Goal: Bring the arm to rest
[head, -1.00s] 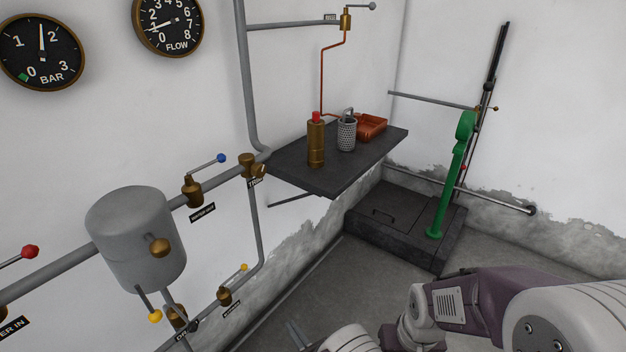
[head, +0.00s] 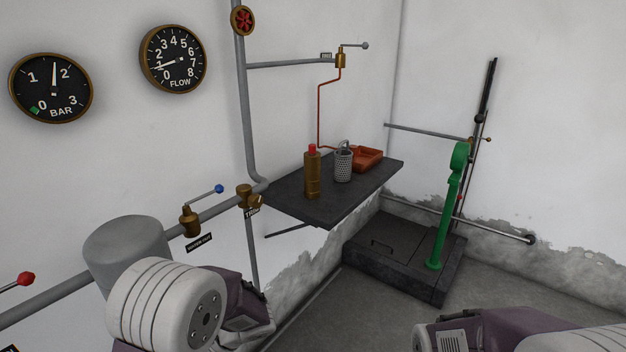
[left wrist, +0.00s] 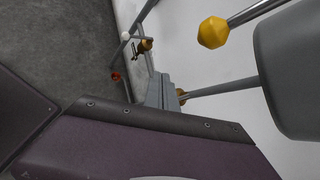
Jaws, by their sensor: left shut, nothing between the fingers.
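My left arm's pale joint and purple link (head: 170,308) rise at the bottom left of the head view, in front of the grey tank (head: 125,250). In the left wrist view my left gripper (left wrist: 160,92) shows its grey fingers closed together, with nothing seen between them. The gripper itself is not clear in the head view. My right arm (head: 520,330) lies along the bottom right edge of the head view; its gripper is outside the frame.
Pipes with a blue-knobbed valve (head: 190,220) and a red-knobbed lever (head: 25,280) run along the left wall. A green pump (head: 447,220) stands at right.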

